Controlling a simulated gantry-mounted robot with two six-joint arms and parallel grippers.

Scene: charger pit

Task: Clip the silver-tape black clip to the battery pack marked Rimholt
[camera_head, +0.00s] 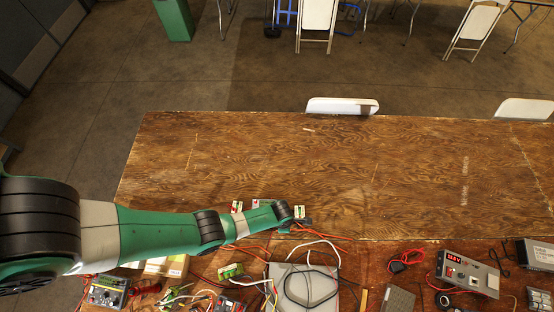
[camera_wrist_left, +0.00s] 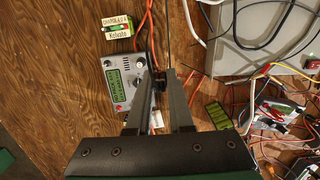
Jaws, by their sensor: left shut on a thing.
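My left gripper (camera_wrist_left: 160,77) is shut on a small black thing, which looks like a black clip (camera_wrist_left: 158,84), in the left wrist view. Its silver tape cannot be made out.
A grey charger (camera_wrist_left: 120,82) with a green display stands close left of my fingers, with orange cables beside it. Wires, tools and a grey case (camera_head: 303,288) crowd the near bench strip. The brown wooden table (camera_head: 330,165) is mostly clear beyond.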

